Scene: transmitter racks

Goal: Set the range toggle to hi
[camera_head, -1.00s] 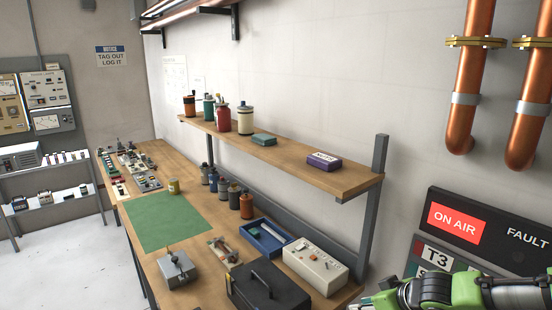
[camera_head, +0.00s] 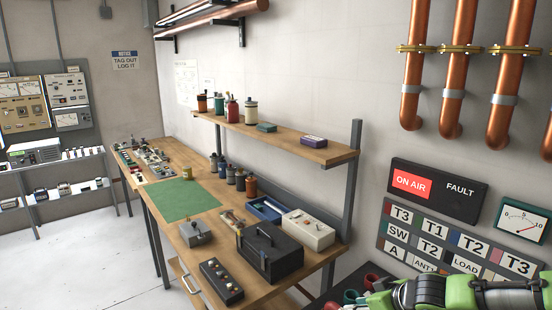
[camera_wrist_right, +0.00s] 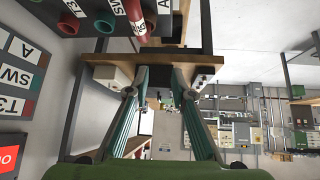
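I cannot make out a toggle marked as range in any view. A small grey box (camera_head: 196,233) with a short upright part on top stands on the workbench in the head view; its markings are too small to read. A beige box (camera_head: 308,230) with small controls stands near the bench's right end. Instrument panels (camera_head: 22,105) with dials hang on the far left wall. My right gripper (camera_wrist_right: 160,76) shows in the wrist view with its two fingers apart and nothing between them. My left gripper is not in view.
The wooden workbench (camera_head: 235,211) carries a black toolbox (camera_head: 270,255), a black strip with knobs (camera_head: 221,281) and a green mat (camera_head: 181,200). An ON AIR sign (camera_head: 412,184) and label board (camera_head: 430,228) are on the right wall. Floor at left is clear.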

